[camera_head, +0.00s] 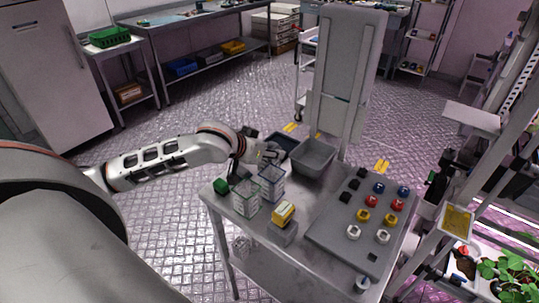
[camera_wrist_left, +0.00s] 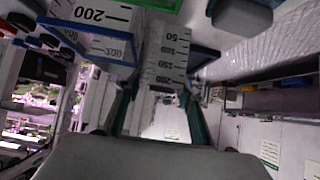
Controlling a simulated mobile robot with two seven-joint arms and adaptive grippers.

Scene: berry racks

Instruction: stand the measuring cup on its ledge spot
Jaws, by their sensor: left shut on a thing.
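My left gripper (camera_head: 266,156) reaches over the back left of the steel table. In the left wrist view its two green-edged fingers (camera_wrist_left: 163,112) are shut on a clear measuring cup (camera_wrist_left: 168,58) with printed volume marks. In the head view this appears to be the clear cup (camera_head: 271,183) just below the fingers; whether its base touches the table is hard to tell. A second clear marked container (camera_head: 245,198) stands beside it at the left. A blue-edged container marked 200 (camera_wrist_left: 92,28) shows in the wrist view. I cannot identify the ledge spot. My right gripper is out of view.
A grey bin (camera_head: 313,158) and a dark tray (camera_head: 285,141) are at the table's back. A green block (camera_head: 220,186) lies at the left edge, a yellow-topped block (camera_head: 283,213) in front. A panel (camera_head: 335,235) with several coloured knobs fills the right. A rack stands further right.

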